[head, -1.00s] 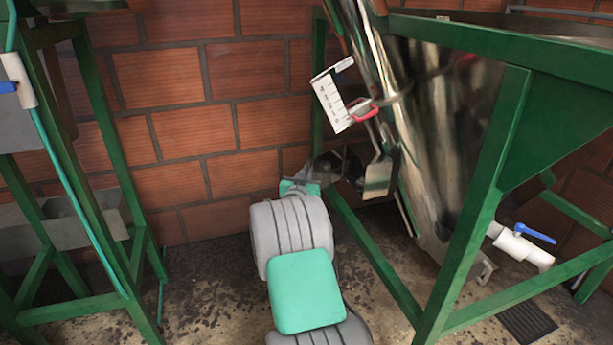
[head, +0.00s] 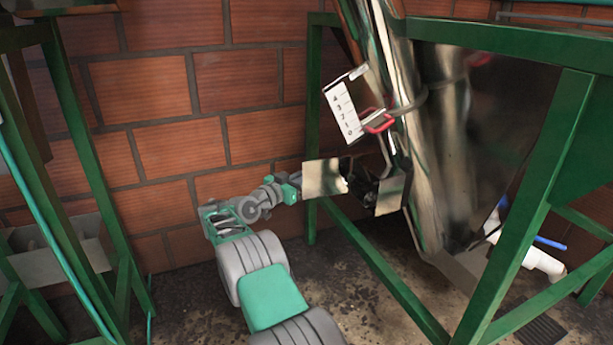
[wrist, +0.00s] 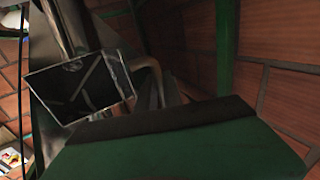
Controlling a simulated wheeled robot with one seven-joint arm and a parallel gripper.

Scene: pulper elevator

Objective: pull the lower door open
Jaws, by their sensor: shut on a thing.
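The lower door is a small bare metal plate (head: 322,178) at the foot of the slanted metal elevator tube (head: 428,120). It stands swung out to the left of a dark opening (head: 362,187). My gripper (head: 298,184) reaches in from the left, shut at the door's left edge; its fingertips are too small to see clearly. Another metal plate (head: 391,194) stands on the right of the opening. In the wrist view the box-shaped opening (wrist: 80,88) shows at left, with a dark inside. A dark green surface fills the bottom there; I cannot tell what it is.
A green frame (head: 385,270) surrounds the tube, with its low beam close to the arm. A brick wall (head: 160,120) stands behind. Another green stand (head: 95,150) is at left.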

